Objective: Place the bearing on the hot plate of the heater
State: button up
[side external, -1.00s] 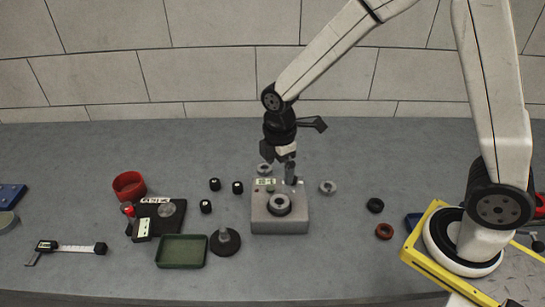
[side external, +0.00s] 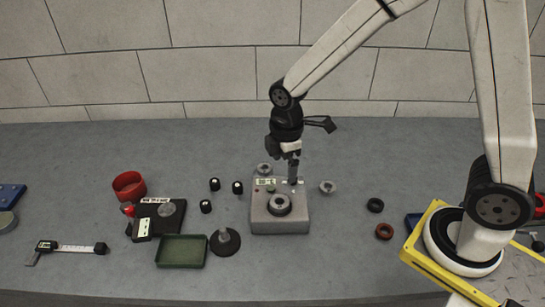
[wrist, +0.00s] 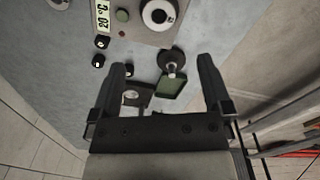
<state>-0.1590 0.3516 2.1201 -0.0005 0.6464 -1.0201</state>
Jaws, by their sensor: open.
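The heater (side external: 262,222) is a grey box in the middle of the bench. Its display reads 20 °C in the wrist view (wrist: 103,14). On top is a dark round hot plate (wrist: 146,22). A light ring with a dark hole, apparently the bearing (side external: 279,199), lies on it; it also shows in the wrist view (wrist: 147,10). My gripper (side external: 292,172) points down at the heater's back right edge, beside the ring and apart from it. In the wrist view my gripper (wrist: 163,65) has its fingers wide apart with nothing held between them.
Grey ring-like parts (side external: 327,187) stand behind and right of the heater. Dark and brown rings (side external: 384,231) lie further right. Left are a black cone-based stand (side external: 226,248), green tray (side external: 181,251), scale (side external: 168,222), red bowl (side external: 129,185) and small black knobs (side external: 215,184).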

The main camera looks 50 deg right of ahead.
jog(key=s+d+m+t, duration=0.1)
jog(key=s+d+m, duration=0.2)
jog(key=m, duration=0.3)
jog(key=s+d+r+m+t, duration=0.1)
jog(key=s+d+m, duration=0.2)
jog(key=s+m, duration=0.3)
jog(key=shift+r+m, duration=0.2)
jog(key=shift+m, duration=0.6)
